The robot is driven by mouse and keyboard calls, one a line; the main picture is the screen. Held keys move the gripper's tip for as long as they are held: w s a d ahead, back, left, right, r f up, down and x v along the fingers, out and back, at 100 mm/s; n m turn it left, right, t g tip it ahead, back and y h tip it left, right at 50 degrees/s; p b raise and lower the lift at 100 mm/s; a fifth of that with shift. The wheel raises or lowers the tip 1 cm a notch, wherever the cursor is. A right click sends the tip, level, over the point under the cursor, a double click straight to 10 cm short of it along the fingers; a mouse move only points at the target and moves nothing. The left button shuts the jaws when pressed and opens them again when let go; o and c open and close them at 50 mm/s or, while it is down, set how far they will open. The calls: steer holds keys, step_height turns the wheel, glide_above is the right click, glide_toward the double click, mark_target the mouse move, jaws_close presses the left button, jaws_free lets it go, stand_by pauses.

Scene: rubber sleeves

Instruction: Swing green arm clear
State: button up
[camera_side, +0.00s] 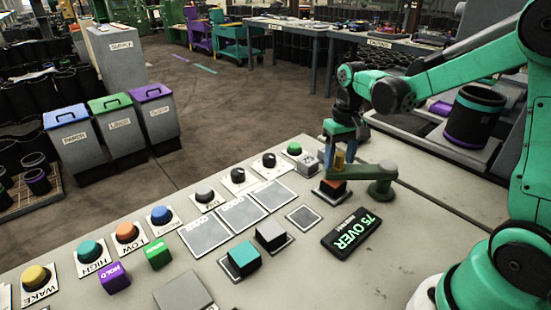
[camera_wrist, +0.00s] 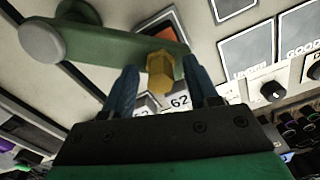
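The green arm (camera_side: 362,171) is a dark green bar on a round pivot post (camera_side: 382,186) at the right of the bench. In the wrist view the green arm (camera_wrist: 112,36) runs from its pivot at upper left to a gold knob (camera_wrist: 160,74) at its free end. The bar lies over a dark pad with an orange block (camera_side: 334,186), partly hidden. My gripper (camera_side: 341,143) is over the free end, its blue fingers on either side of the knob. In the wrist view my gripper (camera_wrist: 161,66) is open, with gaps showing beside the knob.
A black display (camera_side: 352,230) reading "75 OVER" lies in front of the arm. Grey squares (camera_side: 241,213), buttons and coloured blocks fill the bench to the left. A small block marked 62 (camera_wrist: 180,101) is close to my fingers. A dark sleeve (camera_side: 474,117) stands behind at right.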

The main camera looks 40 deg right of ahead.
jaws_close()
stand_by(1.2)
